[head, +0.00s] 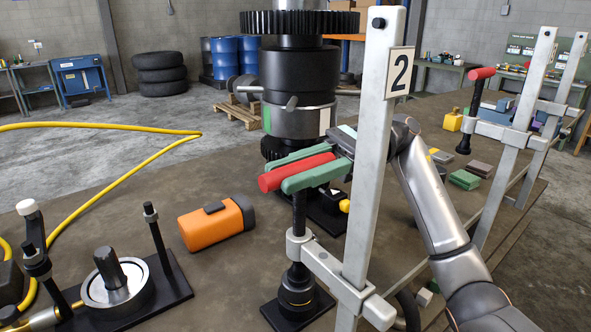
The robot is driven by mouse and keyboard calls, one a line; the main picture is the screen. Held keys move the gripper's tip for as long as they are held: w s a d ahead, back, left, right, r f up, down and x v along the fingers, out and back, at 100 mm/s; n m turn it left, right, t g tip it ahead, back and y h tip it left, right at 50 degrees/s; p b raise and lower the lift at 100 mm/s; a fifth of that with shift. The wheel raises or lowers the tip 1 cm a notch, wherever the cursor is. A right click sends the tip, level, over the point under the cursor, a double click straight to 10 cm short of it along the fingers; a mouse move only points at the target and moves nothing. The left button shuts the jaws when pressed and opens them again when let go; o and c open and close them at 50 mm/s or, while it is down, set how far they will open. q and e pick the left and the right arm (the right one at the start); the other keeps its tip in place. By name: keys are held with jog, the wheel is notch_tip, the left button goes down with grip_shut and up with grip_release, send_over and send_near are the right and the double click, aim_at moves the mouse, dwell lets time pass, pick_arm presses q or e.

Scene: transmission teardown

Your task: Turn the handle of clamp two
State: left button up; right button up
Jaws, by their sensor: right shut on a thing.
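Clamp two is a pale metal upright (376,140) with a white plate (399,72) marked with a black 2. Its red handle (268,182) lies sideways on top of a black threaded spindle (299,212). The spindle passes through the clamp's lower arm (330,266) down to a black foot on the bench. My right gripper (279,176) comes in from behind the upright. Its green fingers are closed on the red handle, one on each side, and the handle's left end sticks out. The upright hides part of my right wrist. My left gripper is out of view.
A dark geared shaft assembly (298,80) stands just behind the handle. An orange case (217,223) lies to the left. A black fixture (172,284) with posts and a yellow hose (100,127) are further left. Another clamp (519,120) with a red handle stands at right.

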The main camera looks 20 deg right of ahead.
grip_shut()
